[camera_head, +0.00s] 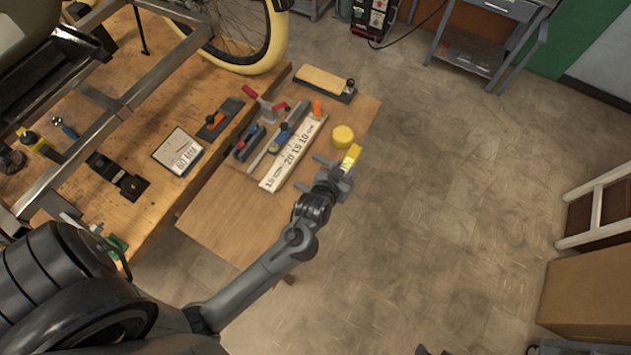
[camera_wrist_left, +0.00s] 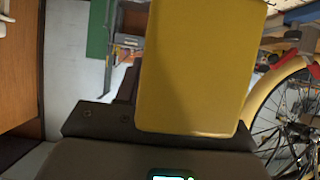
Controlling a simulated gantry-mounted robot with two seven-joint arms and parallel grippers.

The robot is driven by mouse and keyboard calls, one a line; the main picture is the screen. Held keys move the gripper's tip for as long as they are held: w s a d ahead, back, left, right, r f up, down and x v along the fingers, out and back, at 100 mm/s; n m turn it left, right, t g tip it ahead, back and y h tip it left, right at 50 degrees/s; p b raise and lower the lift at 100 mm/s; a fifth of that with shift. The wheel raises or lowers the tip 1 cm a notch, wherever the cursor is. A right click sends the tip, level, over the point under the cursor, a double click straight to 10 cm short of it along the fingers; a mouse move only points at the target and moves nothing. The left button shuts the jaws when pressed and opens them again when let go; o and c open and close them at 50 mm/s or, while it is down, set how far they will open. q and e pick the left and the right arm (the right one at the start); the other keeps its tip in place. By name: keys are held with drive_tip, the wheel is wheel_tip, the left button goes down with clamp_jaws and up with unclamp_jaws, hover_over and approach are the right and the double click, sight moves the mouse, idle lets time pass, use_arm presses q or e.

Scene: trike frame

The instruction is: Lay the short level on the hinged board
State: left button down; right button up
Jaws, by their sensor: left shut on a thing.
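My left gripper (camera_head: 342,174) is shut on the short level, a small yellow block (camera_head: 351,156). In the head view the level appears at the right edge of the wooden board, tilted; its height above the board is hard to tell. The level (camera_wrist_left: 195,65) fills the middle of the left wrist view. The board that I take for the hinged board (camera_head: 225,215) is a flat brown leaf beside the workbench; its hinge is not visible. My right gripper is not in view.
The board carries a white ruler-marked strip (camera_head: 293,154), a round yellow item (camera_head: 343,136), clamps and a sanding-block-like piece (camera_head: 323,80). Its near-left part is bare. The workbench (camera_head: 150,215) holds a "60 MM" plate (camera_head: 178,151) and tools. A cardboard box (camera_head: 590,290) stands at right.

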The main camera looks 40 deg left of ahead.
use_arm(q)
drive_tip(key=b, duration=0.1)
drive_tip(key=w+f, duration=0.1)
drive_tip(key=f+b, duration=0.1)
drive_tip(key=shift+w+d+f+b, duration=0.15)
drive_tip(key=shift+d+f+b, duration=0.1)
drive_tip(key=shift+b, duration=0.05)
drive_tip(key=shift+w+a+f+b, duration=0.1)
drive_tip(key=shift+a+f+b, duration=0.25)
drive_tip(key=shift+a+f, duration=0.05)
drive_tip(key=shift+s+a+f+b, duration=0.15)
drive_tip(key=shift+a+f+b, duration=0.5)
drive_tip(key=shift+a+f, duration=2)
drive_tip(key=shift+s+a+f+b, duration=0.1)
drive_tip(key=shift+a+f+b, duration=0.5)
drive_tip(key=shift+a+f, duration=2.05)
drive_tip(key=shift+a+r, duration=0.1)
drive_tip(key=shift+a, duration=0.05)
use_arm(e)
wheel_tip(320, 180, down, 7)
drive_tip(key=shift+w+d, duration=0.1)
use_arm(q)
drive_tip(key=c, duration=0.7)
unclamp_jaws()
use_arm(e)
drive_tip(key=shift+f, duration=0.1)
